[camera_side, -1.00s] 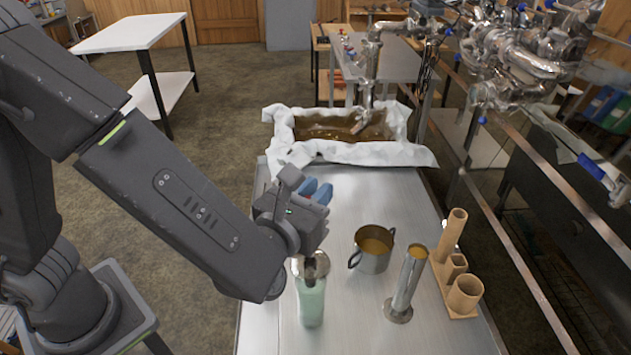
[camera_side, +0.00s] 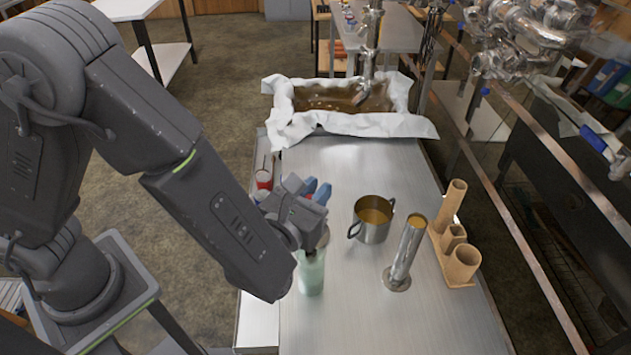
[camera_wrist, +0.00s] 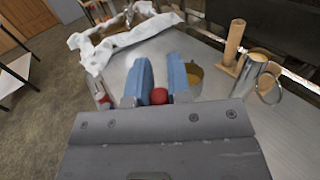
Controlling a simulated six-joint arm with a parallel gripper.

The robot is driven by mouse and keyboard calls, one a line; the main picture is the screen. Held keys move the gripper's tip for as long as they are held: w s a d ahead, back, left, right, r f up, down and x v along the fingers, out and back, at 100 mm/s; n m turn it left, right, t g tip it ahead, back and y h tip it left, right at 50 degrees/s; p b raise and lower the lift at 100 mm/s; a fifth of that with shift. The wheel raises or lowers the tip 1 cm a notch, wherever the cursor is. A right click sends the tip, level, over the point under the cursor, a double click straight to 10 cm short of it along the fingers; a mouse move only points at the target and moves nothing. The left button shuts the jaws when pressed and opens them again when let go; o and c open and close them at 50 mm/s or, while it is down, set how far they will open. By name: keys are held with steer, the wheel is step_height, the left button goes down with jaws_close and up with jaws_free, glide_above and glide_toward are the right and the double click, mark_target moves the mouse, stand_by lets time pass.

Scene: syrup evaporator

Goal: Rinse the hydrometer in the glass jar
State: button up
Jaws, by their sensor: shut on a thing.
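My gripper (camera_side: 317,190) has blue fingertips and is closed on a slim thing with a round red end, which I take to be the hydrometer (camera_wrist: 158,96). The red end shows between the two fingers in the wrist view. In the side view the rest of the hydrometer is hidden by my gripper and wrist. The pale green glass jar (camera_side: 312,275) stands upright on the steel table, just below my gripper, its top partly covered. I cannot tell how far the hydrometer is inside it. The jar does not show in the wrist view.
A two-handled metal cup (camera_side: 372,222) of amber liquid stands right of the jar. Beside it are a metal cylinder on a foot (camera_side: 404,258) and a wooden rack with tubes (camera_side: 452,240). A cloth-lined pan (camera_side: 370,122) is behind. A small red item (camera_side: 264,180) lies left.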

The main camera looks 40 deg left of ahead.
steer(key=shift+f, duration=2.9)
steer(key=shift+r, duration=0.45)
steer(key=shift+f, duration=0.35)
steer(key=shift+r, duration=0.3)
steer(key=shift+f, duration=0.45)
stand_by(0.4)
step_height(320, 180, up, 16)
steer(key=shift+r, duration=0.25)
stand_by(1.2)
stand_by(0.5)
